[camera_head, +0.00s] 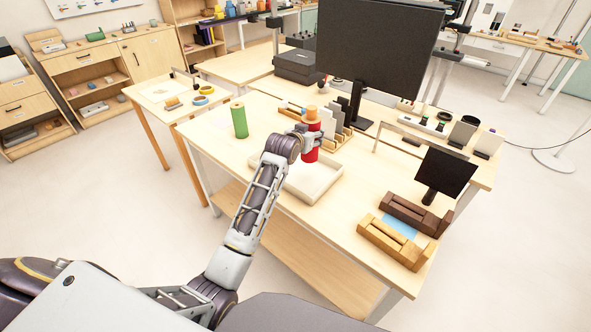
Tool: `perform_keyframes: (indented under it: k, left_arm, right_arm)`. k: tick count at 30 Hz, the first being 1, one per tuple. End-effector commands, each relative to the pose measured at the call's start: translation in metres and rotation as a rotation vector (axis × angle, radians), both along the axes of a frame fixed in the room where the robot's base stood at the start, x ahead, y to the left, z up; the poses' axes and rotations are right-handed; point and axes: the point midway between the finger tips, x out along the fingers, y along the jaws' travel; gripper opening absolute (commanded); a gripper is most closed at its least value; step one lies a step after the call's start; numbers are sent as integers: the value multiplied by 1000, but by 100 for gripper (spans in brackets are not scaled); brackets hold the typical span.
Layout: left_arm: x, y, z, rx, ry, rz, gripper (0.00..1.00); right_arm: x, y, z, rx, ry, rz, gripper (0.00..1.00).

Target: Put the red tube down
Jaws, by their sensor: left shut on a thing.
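The red tube (311,154) has an orange top (310,114) and stands about upright at the back edge of a shallow pale tray (314,185). My left arm reaches over the tray's left side from below. I cannot tell whether the tube's bottom touches the tray or hangs just above it. My right gripper is not in view.
A green cylinder (239,120) stands left of the tray on the wooden table (262,154). A rack (338,133) of upright panels stands behind the tube, near a large black monitor (376,42). Wooden holders (394,242) and a small screen (444,172) stand at right.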

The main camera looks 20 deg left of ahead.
Motion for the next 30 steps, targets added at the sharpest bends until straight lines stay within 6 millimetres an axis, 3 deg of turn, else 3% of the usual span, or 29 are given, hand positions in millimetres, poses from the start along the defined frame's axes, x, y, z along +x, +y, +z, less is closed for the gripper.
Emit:
perform_keyframes:
  k: [5,18,30]
  left_arm:
    - [0,0,-6,0,0,0,23]
    - [0,0,-57,0,-1,0,23]
    - [0,0,-61,0,-3,0,23]
  right_arm:
    - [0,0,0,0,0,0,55]
    - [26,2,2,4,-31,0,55]
    - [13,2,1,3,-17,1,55]
